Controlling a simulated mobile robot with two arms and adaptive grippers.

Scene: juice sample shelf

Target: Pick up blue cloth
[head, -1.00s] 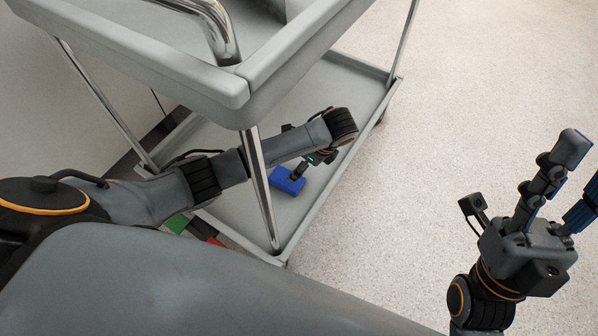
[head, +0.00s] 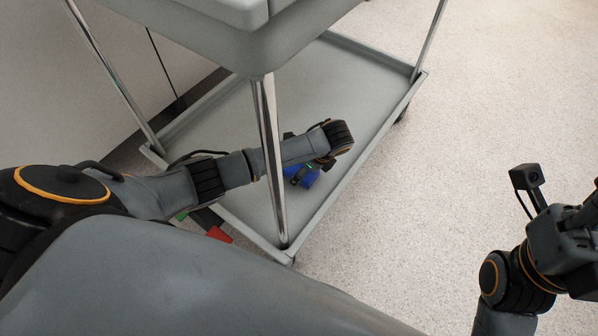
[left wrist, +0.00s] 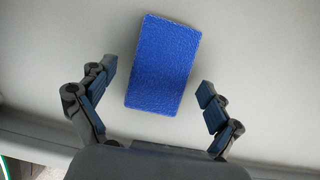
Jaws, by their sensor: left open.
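The blue cloth (head: 310,178) is a folded rectangle lying on the lower shelf of the grey cart (head: 370,75). In the left wrist view the cloth (left wrist: 163,62) lies flat and slightly tilted, its near end between my fingers. My left gripper (left wrist: 158,82) is open over it, with one finger on each side and gaps to the cloth. In the head view my left gripper (head: 300,172) points down and partly hides the cloth. My right gripper (head: 575,235) is at the right edge, cut off, with its fingers mostly out of frame.
A chrome cart post (head: 268,150) stands in front of my left forearm. The upper tray (head: 220,40) overhangs the shelf. The shelf has a raised rim (head: 350,178). Green and red items (head: 219,234) lie by the near corner. Speckled floor at right is clear.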

